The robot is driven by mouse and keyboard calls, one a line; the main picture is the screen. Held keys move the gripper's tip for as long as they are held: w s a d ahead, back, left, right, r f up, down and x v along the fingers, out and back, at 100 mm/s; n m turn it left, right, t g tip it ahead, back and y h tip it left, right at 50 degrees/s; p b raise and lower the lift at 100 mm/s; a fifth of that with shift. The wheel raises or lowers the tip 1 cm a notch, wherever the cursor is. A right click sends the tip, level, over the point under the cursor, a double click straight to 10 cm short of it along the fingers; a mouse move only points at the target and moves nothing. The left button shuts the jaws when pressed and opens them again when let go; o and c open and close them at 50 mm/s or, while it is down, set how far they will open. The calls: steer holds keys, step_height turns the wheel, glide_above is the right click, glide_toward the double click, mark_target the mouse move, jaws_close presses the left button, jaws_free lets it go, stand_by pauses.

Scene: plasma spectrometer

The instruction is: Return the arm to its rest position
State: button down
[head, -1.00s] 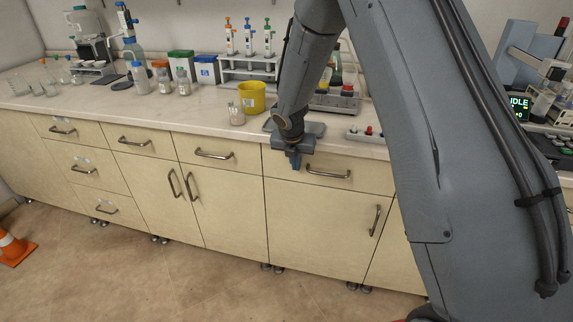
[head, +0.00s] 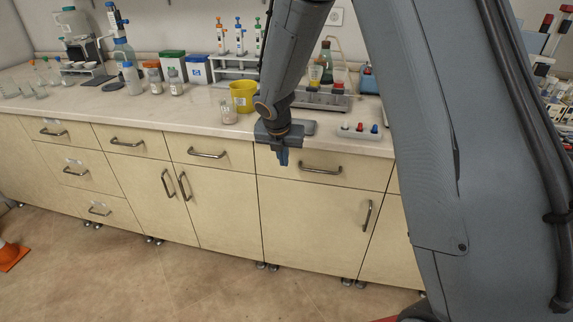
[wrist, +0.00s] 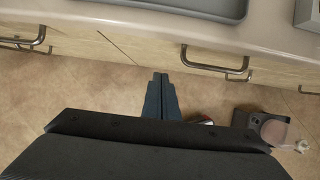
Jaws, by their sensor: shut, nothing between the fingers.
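My gripper (head: 282,157) hangs at the front edge of the bench in the head view, in front of the drawer fronts and pointing down. In the wrist view its two dark blue-grey fingers (wrist: 161,88) are together, with nothing between them. The floor shows below them. My large grey arm fills the right of the head view and hides part of the bench behind it.
The bench top (head: 190,116) carries a yellow tub (head: 243,97), a glass beaker (head: 228,112), a pipette rack (head: 235,68) and a small tray with coloured caps (head: 360,131). Drawer handles (head: 320,169) stick out near my gripper.

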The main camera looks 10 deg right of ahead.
steer(key=s+d+r+m+g+y, duration=0.1)
steer(key=s+d+r+m+g, duration=0.1)
steer(key=s+m, duration=1.3)
steer(key=s+d+r+m+g, duration=0.1)
steer(key=s+d+r+m, duration=0.3)
steer(key=s+m, duration=1.1)
steer(key=shift+d+m+g+y, duration=0.4)
steer(key=shift+m, duration=0.3)
